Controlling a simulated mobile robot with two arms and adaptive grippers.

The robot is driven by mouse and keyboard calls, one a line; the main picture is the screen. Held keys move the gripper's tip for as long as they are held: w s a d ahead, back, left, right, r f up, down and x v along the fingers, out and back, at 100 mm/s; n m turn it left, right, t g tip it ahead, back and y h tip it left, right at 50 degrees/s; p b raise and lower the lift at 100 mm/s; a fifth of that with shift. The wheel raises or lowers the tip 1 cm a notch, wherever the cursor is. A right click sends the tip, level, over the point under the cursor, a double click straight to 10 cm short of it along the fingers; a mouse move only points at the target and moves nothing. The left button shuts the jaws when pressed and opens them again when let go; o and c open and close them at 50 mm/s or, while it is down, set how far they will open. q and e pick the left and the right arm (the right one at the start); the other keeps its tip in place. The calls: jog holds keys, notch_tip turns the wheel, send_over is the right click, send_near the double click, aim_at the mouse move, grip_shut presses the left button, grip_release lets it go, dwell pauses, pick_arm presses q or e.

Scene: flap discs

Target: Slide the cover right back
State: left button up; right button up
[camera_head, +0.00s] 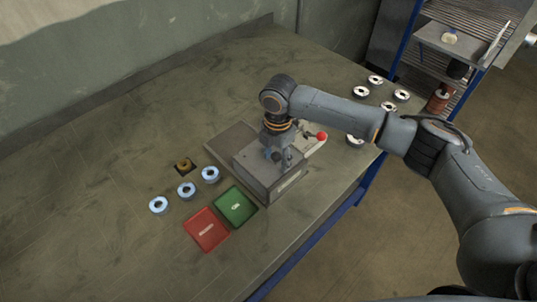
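A grey box-shaped cover (262,178) sits on a flat grey base plate (229,139) in the middle of the table. A lever with a red knob (321,136) sticks out at its right. My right gripper (279,158) points down at the top of the cover, its wrist directly above. The fingers are small and partly hidden, so I cannot tell whether they grip anything there. My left gripper is not in view.
A green tray (235,206) and a red tray (206,229) lie in front. Several white-and-dark discs (375,81) lie at right. The table's left is clear.

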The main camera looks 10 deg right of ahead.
aim_at(255, 148)
jog(key=shift+s+f, duration=0.35)
jog(key=shift+f, duration=0.05)
jog(key=shift+c, duration=1.3)
jog(key=shift+w+a+f+b, duration=0.1)
jog(key=shift+w+a+b, duration=0.35)
jog(key=shift+w, duration=0.25)
jog(key=shift+w+a+f+b, duration=0.1)
jog(key=shift+w+a+b, duration=0.25)
jog(key=shift+w+a, duration=0.25)
jog(key=shift+w+a+b, duration=0.45)
jog(key=shift+w+b, duration=0.05)
jog(key=shift+w, duration=0.25)
jog(key=shift+w+a+b, duration=0.45)
jog(key=shift+w+b, duration=0.1)
jog(key=shift+w, duration=0.25)
jog(key=shift+w+a+b, duration=0.45)
jog(key=shift+w+b, duration=0.05)
jog(key=shift+w, duration=0.25)
jog(key=w+b, duration=0.1)
jog(key=w+a+b, duration=0.1)
jog(key=shift+w+a+b, duration=0.25)
jog(key=shift+a+b, duration=0.05)
jog(key=shift+w+a+b, duration=0.55)
jog(key=shift+w+b, duration=0.3)
jog(key=shift+b, duration=0.35)
jog(key=o, duration=0.6)
jog(key=shift+w+r, duration=0.15)
jog(key=shift+o, duration=0.2)
jog(key=shift+w, duration=0.1)
jog(key=shift+r, duration=0.15)
